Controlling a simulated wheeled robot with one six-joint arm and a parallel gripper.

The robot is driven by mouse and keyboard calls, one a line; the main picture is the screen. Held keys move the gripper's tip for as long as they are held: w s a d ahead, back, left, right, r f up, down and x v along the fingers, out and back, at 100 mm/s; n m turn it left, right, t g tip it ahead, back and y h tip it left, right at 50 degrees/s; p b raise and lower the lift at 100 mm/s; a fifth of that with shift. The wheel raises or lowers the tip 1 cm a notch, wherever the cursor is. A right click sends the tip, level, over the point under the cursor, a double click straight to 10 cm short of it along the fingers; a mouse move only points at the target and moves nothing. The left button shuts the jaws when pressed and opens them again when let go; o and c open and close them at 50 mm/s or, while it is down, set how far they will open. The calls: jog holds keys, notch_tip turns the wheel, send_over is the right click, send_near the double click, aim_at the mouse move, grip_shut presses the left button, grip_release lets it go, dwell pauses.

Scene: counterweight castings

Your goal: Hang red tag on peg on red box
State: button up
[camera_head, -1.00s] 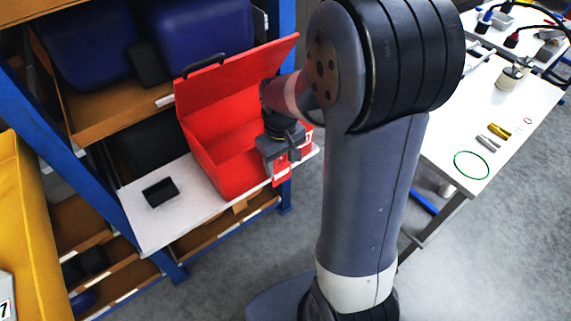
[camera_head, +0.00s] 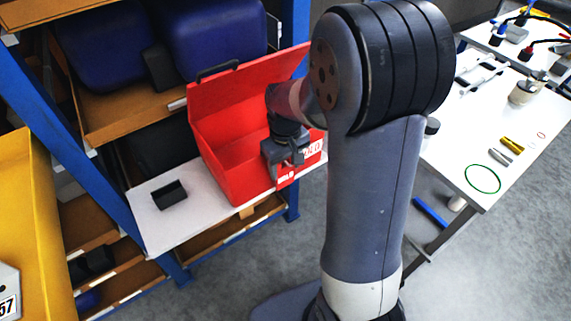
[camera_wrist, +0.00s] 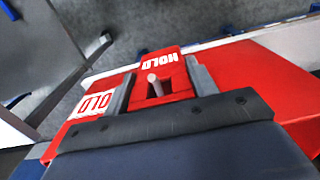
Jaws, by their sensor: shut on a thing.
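The red box (camera_head: 235,170) stands on a white shelf board with its lid (camera_head: 250,85) raised. My gripper (camera_head: 286,166) is at its front face, pointing down in the head view. It is shut on the red tag (camera_head: 286,179), which hangs below the fingers. In the wrist view the tag (camera_wrist: 168,62) lies between the two fingers (camera_wrist: 160,86), with white HOLD lettering. A pale peg (camera_wrist: 152,77) shows at the tag's dark opening; I cannot tell whether it passes through. A white label (camera_wrist: 97,103) is on the box face beside the left finger.
The shelf board (camera_head: 190,212) holds a small black block (camera_head: 169,194) left of the box. Blue rack posts (camera_head: 100,105) stand near it. A white table (camera_head: 490,130) with tools and a green ring (camera_head: 483,179) is at the right.

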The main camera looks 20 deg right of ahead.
jog(key=o, duration=1.1)
jog(key=shift+c, duration=0.2)
notch_tip(320, 180, up, 11)
jog(key=shift+f, duration=0.1)
